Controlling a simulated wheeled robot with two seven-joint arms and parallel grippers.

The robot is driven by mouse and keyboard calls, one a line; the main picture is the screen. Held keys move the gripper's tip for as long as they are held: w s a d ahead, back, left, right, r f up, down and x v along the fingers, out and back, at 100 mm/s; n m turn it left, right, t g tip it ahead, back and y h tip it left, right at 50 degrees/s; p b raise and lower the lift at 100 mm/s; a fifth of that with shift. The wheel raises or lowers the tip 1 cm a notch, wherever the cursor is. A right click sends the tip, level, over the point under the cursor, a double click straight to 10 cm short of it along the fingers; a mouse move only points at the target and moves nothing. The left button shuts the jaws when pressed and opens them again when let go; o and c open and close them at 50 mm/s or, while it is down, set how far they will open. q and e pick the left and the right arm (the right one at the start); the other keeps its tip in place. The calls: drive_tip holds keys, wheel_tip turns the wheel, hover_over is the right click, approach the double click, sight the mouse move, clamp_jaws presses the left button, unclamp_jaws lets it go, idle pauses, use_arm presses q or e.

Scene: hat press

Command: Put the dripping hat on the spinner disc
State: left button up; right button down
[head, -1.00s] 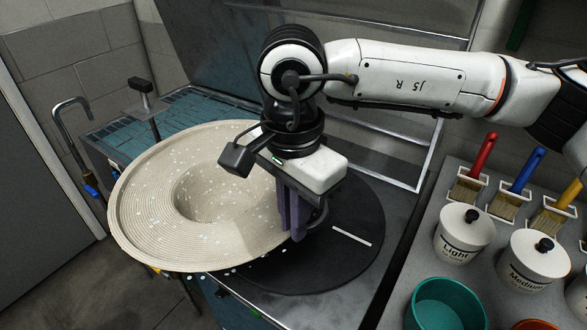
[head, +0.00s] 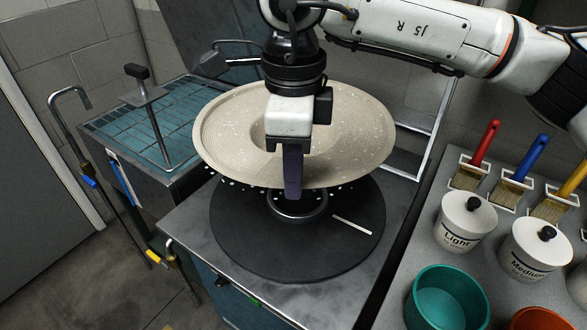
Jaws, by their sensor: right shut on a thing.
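The dripping hat (head: 350,125) is a wide-brimmed cream straw hat, opening upward, with white drops on and below it. My right gripper (head: 292,190) is shut on the near edge of its brim. The hat hangs above the back part of the spinner disc (head: 250,240), tilted slightly. The disc is round and black, with a raised ring (head: 297,208) at its centre and a white stripe. The hat hides the disc's far part. The gripper body covers part of the hat's crown. My left gripper is not in view.
At the right, a grey counter holds brushes, white pots marked Light (head: 463,225) and Medium (head: 535,250), and a teal cup (head: 450,300). A metal frame stands behind the disc.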

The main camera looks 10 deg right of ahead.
sight(344, 183)
drive_tip(key=shift+d+f, duration=0.1)
idle(0.3)
drive_tip(key=shift+s+d+b, duration=0.1)
drive_tip(key=shift+d+b, duration=0.2)
drive_tip(key=shift+d, duration=0.05)
drive_tip(key=d+f+n, duration=0.1)
drive_tip(key=d, duration=0.1)
drive_tip(key=d+f+n+b, duration=0.1)
drive_tip(key=d, duration=0.1)
drive_tip(key=d+f+n, duration=0.1)
drive_tip(key=d+n, duration=0.1)
drive_tip(key=shift+s+d, duration=0.15)
drive_tip(key=shift+d, duration=0.25)
wheel_tip(344, 183, down, 5)
drive_tip(key=b, duration=0.3)
drive_tip(key=shift+r+b, duration=0.15)
drive_tip(key=shift+b, duration=0.2)
